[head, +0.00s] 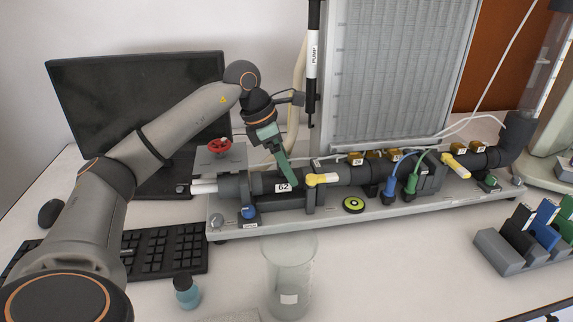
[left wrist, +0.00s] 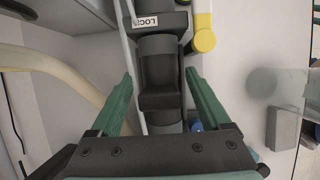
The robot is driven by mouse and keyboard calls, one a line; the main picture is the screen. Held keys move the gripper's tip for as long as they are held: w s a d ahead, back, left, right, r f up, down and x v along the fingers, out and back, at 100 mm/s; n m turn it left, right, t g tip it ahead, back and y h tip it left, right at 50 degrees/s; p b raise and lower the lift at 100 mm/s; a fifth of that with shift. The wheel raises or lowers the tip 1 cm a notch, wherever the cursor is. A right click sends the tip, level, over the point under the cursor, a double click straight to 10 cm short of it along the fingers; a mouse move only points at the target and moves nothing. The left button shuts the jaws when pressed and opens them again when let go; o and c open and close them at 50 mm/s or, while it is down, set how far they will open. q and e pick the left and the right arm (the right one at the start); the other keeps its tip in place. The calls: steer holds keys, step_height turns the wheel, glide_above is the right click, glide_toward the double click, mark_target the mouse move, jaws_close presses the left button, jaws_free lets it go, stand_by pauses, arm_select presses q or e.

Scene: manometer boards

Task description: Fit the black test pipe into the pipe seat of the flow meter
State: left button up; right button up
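The flow meter is a grey base (head: 370,213) carrying a line of black pipe. A black pipe section (head: 262,182) lies in the line at the pipe seat (head: 297,199), by a white label and a yellow-handled valve. I cannot tell how fully it is seated. My left gripper (head: 289,178) is over this section, pointing down. In the left wrist view its green fingers (left wrist: 163,88) are apart, one on each side of the black pipe (left wrist: 160,62), with visible gaps. The pipe's underside is hidden. My right gripper is not in view.
A glass beaker (head: 290,278) and small blue bottle (head: 187,291) stand in front of the base. A keyboard (head: 165,251) and monitor (head: 100,95) are left. A grey rack (head: 500,252) with black, blue and green pieces stands right. A tall gridded panel (head: 395,75) rises behind.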

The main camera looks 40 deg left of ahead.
arm_select(q)
steer(key=shift+o, duration=1.3)
steer(key=p+v, duration=0.1)
steer(key=v, duration=1.1)
steer(key=shift+r, duration=0.25)
